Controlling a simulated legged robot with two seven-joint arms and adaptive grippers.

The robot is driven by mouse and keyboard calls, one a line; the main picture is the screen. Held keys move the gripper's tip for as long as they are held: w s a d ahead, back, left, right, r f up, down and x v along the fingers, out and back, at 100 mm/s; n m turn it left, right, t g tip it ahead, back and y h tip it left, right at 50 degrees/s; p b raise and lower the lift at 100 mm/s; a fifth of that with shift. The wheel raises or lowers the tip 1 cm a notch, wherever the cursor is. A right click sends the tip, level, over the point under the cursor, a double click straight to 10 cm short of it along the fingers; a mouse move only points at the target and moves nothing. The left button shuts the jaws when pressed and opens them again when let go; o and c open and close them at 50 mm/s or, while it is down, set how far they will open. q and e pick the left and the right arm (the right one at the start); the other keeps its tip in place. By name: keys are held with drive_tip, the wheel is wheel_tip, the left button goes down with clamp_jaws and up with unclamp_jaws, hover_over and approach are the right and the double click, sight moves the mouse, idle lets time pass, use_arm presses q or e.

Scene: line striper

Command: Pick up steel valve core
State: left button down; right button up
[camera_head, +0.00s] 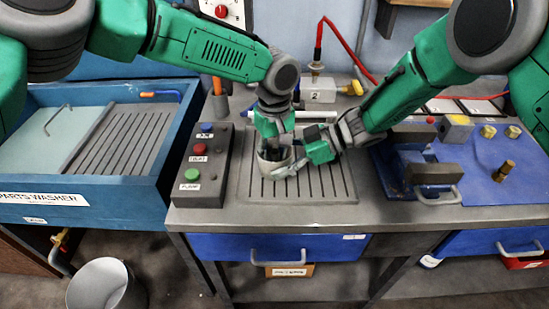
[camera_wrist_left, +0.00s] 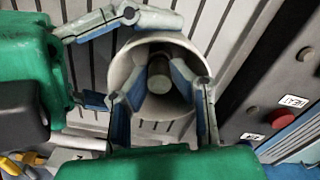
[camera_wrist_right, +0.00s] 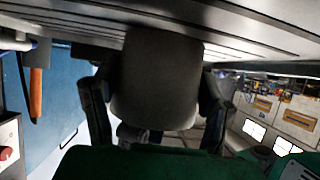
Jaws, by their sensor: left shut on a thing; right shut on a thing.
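A pale hollow cylinder (camera_head: 272,166) stands on the grooved drain plate of the bench. In the left wrist view I look into its open mouth (camera_wrist_left: 148,48), and a round-ended steel valve core (camera_wrist_left: 158,78) shows inside. My left gripper (camera_head: 274,148) points down from above, with its blue-padded fingers inside the cylinder on both sides of the core, shut on it. My right gripper (camera_head: 290,160) comes from the right and is shut around the outside of the cylinder. The right wrist view shows the cylinder wall (camera_wrist_right: 158,75) between its fingers. The core's lower part is hidden.
A button box (camera_head: 204,165) stands just left of the drain plate. The blue parts washer (camera_head: 100,190) is further left. A valve block (camera_head: 318,92) with a red hose is behind. A blue mat (camera_head: 480,165) with a vise and brass fittings lies right. The plate's front is clear.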

sight(274, 151)
use_arm(q)
wheel_tip(274, 151, up, 10)
drive_tip(key=shift+r, duration=0.1)
use_arm(e)
drive_tip(key=o, duration=0.9)
drive_tip(key=shift+o, duration=0.2)
